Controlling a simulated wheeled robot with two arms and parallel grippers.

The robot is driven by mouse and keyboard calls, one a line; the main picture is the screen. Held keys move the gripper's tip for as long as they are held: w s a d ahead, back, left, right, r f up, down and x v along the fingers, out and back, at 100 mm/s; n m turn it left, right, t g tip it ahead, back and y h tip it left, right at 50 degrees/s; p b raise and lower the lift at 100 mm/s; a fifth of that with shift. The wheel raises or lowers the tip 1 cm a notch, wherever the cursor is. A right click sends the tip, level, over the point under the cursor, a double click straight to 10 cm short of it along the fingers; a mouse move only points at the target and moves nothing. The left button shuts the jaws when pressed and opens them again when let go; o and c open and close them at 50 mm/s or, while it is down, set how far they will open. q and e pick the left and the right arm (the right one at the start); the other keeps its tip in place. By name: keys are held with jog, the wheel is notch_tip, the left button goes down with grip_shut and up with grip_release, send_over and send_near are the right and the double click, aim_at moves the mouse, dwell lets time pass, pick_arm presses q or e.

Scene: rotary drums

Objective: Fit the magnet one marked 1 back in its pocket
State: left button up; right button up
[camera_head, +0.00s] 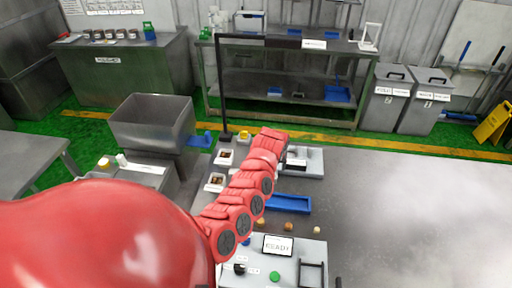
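My red arm comes in from the lower left and covers much of the near table. Its segmented part reaches up to the middle of the view, and I cannot make out gripper fingers at its end. No right gripper shows. I cannot pick out a magnet marked 1 or its pocket; they may be hidden behind my arm or too small to read. A grey-white device (310,165) stands partly behind the arm. A white panel unit (256,257) at the bottom has a screen (278,245) reading READY.
A blue tray (290,203) lies on the grey table (420,215), with small tan pieces (289,226) in front. Small white bins (215,182) stand left of the arm. A steel hopper (152,121) stands further left. The table's right side is clear.

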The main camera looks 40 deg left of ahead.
pick_arm(q)
jog(key=shift+x, duration=0.85)
grip_shut()
dwell(0.9)
